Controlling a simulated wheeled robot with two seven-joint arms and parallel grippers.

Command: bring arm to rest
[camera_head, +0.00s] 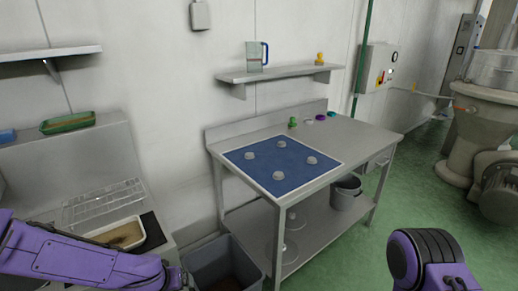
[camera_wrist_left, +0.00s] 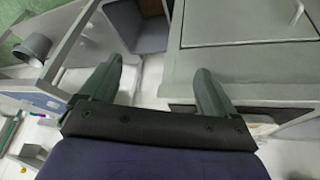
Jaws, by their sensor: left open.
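My purple left arm (camera_head: 85,262) reaches in from the left edge of the head view, low over the counter with the tray. Its end runs to the bottom edge near the grey bin, and its fingers are not clear there. In the left wrist view my left gripper (camera_wrist_left: 154,66) has its two dark green fingers spread apart with nothing between them. My purple and black right arm (camera_head: 430,262) shows at the bottom right of the head view, over the green floor. Its gripper is out of view.
A steel table (camera_head: 365,142) holds a blue mat (camera_head: 262,166) with several small round pieces. A grey open bin (camera_head: 222,262) stands near my left arm. A beige tray (camera_head: 118,236) and wire rack (camera_head: 103,203) lie at left. Green floor (camera_head: 345,262) is open at right.

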